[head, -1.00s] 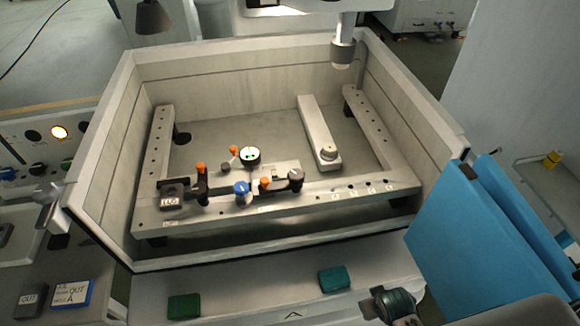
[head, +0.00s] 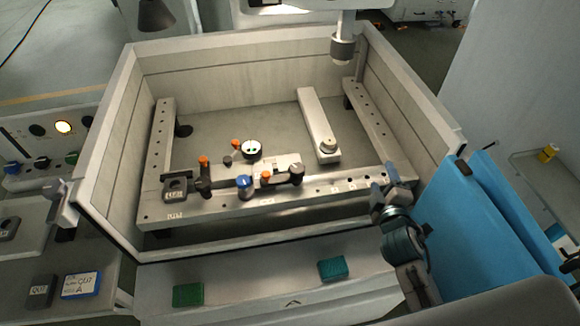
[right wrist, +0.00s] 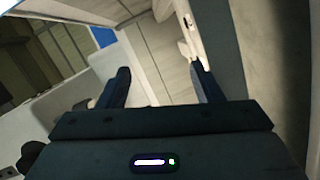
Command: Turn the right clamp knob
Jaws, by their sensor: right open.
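In the head view, the open-topped tank holds a pale frame with a front rail (head: 330,187). I cannot tell for sure which is the right clamp knob. My right gripper (head: 386,184) is above the tank's front right corner, right of these knobs and apart from them. It is open and empty; both fingers (right wrist: 163,86) show apart in the right wrist view. My left gripper is out of view.
The tank's front wall (head: 300,228) lies below the rail. A nozzle (head: 342,48) hangs over the back right. Blue panels (head: 480,220) stand right of my arm. Green (head: 188,295) and teal (head: 333,269) blocks lie on the front ledge.

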